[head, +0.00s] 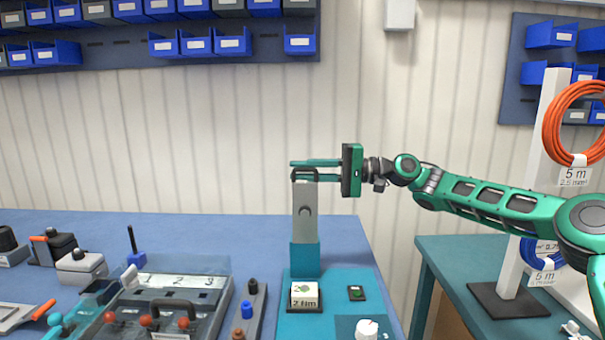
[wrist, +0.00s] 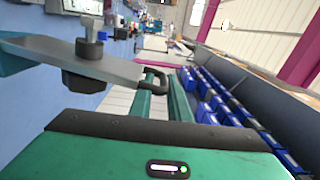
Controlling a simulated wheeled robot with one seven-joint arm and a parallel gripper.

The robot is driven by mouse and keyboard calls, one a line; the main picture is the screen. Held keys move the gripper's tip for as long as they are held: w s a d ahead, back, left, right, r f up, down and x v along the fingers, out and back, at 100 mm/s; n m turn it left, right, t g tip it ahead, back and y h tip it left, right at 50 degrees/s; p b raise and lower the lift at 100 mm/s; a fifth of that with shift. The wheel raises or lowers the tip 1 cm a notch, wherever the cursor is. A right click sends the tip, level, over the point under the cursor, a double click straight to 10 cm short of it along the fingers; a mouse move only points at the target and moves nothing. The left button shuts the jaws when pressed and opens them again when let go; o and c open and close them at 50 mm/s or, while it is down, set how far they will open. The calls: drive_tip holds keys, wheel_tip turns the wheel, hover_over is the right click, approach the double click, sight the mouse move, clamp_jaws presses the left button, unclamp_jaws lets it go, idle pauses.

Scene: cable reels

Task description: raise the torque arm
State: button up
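The torque arm (head: 305,210) is a light grey plate standing about upright on a teal post (head: 305,259). A black loop handle (head: 305,174) is at its top. My gripper (head: 304,169) reaches in from the right, its two teal fingers level and close together, one above and one below the handle's top bar. It looks shut on the handle. In the wrist view the handle (wrist: 156,78) crosses at the fingers, and the grey plate (wrist: 70,55) runs off to the left with a dark knob (wrist: 90,50) on it. The exact contact is small to see.
A fixture with red knobs (head: 165,318) stands left on the blue bench. Cable reels (head: 575,125) hang at right. Blue bins (head: 233,42) line the wall.

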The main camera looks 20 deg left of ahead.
drive_tip(key=shift+s, duration=0.1)
drive_tip(key=shift+d, duration=0.15)
drive_tip(key=v, duration=1)
drive_tip(key=shift+w+d, duration=0.25)
drive_tip(key=shift+w, duration=0.05)
